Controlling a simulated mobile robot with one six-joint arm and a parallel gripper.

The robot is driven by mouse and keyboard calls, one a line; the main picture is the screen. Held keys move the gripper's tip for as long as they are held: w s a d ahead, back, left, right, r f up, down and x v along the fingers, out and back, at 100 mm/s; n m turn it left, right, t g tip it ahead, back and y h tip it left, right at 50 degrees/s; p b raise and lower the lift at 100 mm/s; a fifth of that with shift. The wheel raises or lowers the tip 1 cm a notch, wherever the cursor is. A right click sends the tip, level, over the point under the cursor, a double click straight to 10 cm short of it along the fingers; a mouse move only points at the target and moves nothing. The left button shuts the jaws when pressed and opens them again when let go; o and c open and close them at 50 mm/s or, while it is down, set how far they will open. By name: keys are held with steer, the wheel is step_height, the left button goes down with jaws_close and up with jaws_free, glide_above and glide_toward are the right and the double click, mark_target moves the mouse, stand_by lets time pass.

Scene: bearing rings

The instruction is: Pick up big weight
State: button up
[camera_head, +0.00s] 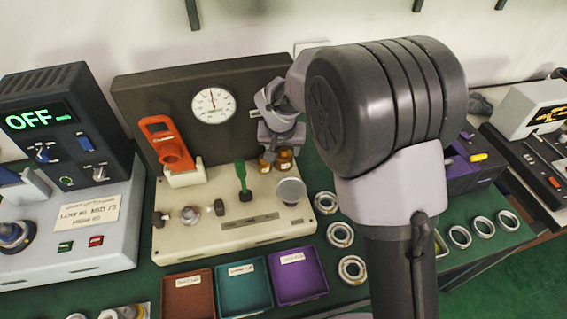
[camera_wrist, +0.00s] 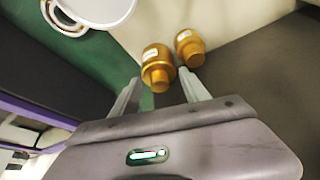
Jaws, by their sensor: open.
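Two brass weights stand side by side on the beige base of the gauge station. In the wrist view the big weight (camera_wrist: 157,66) looks larger and nearer, and the small weight (camera_wrist: 189,46) is just right of it. My gripper (camera_wrist: 160,78) is open and empty, with its fingers on either side of the big weight in the picture; I cannot tell whether they touch it. In the head view my gripper (camera_head: 276,151) is over the brass weights (camera_head: 284,162) and partly hides them, so I cannot tell them apart there.
The gauge panel (camera_head: 140,95) rises close behind the weights. A round grey pan (camera_head: 290,191) stands in front, and a green-handled tool (camera_head: 243,180) is at left. Bearing rings (camera_head: 340,235) lie to the right. Brown, teal and purple trays (camera_head: 298,277) line the front.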

steer(key=shift+w+f, duration=0.3)
steer(key=shift+f, duration=0.35)
steer(key=shift+r, duration=0.15)
steer(key=shift+c, duration=0.2)
steer(key=shift+r, duration=0.1)
jaws_close()
